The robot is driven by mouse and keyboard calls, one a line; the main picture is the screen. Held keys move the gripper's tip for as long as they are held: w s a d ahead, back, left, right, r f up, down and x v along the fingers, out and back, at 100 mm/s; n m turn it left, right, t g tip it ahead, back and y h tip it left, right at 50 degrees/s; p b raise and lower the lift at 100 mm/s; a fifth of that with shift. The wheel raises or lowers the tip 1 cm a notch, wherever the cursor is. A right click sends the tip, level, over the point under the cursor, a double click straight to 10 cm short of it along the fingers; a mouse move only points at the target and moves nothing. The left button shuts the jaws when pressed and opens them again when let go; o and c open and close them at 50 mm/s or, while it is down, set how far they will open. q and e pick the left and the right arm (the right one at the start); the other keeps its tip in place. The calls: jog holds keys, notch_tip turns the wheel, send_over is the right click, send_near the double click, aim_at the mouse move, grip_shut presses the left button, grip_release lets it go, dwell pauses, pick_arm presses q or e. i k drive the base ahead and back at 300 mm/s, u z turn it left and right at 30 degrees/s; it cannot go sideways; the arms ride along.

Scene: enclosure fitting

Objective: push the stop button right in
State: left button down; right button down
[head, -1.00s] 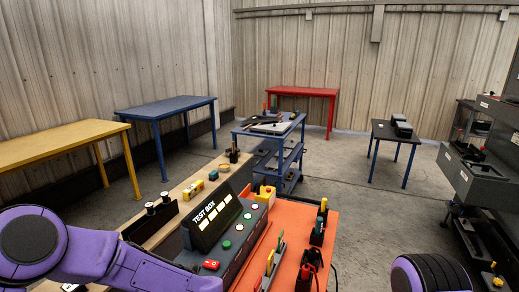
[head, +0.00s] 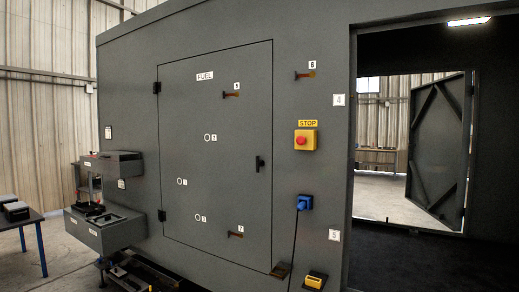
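The stop button (head: 300,140) is a red round button on a yellow box (head: 311,140). The box is fixed to the grey enclosure wall, between the closed fuel door and the open doorway. A yellow STOP label (head: 308,124) sits just above it. From this distance I cannot tell how far in the button stands. Neither of my grippers shows in the head view, and nothing touches the button.
The fuel door (head: 215,150) is closed, with a black handle (head: 259,163). A blue socket (head: 304,202) with a hanging cable is below the stop box. A yellow-and-black item (head: 315,280) is lower. The doorway is at right; grey shelf units (head: 106,222) project at left.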

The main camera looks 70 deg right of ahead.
aim_at(301, 141)
jog(key=z, duration=1.75)
jog(key=i, duration=1.85)
jog(key=z, duration=0.85)
jog(key=i, duration=0.2)
jog(key=z, duration=0.2)
